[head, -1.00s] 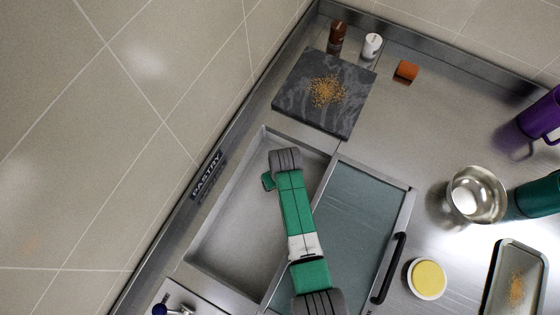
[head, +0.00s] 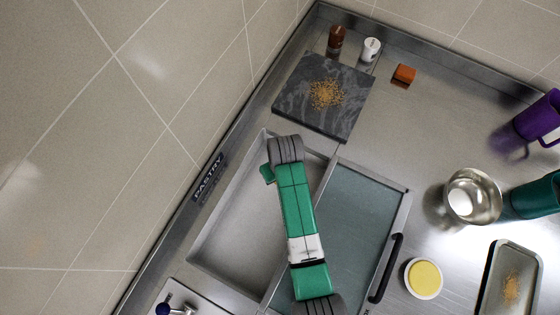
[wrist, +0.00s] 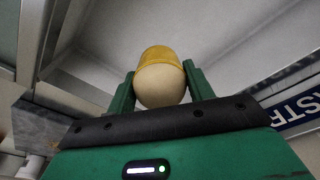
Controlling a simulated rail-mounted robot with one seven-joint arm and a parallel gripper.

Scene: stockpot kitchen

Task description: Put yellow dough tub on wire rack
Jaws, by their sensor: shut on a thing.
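In the wrist view, my gripper (wrist: 160,88) is shut on the yellow dough tub (wrist: 160,54). It shows as a yellow band with a pale cream rounded part facing the camera, one green finger on each side. In the head view my green arm hangs over the recessed bin marked PASTRY; the gripper and held tub are hidden there. I see no wire rack in either view.
The recessed bin (head: 222,240) has a glass lid (head: 355,220) with a black handle. A white tub with yellow top (head: 424,278), metal bowl (head: 487,190), tray (head: 490,290), dark slab (head: 296,98), orange block (head: 404,74) and purple mug (head: 535,120) stand around.

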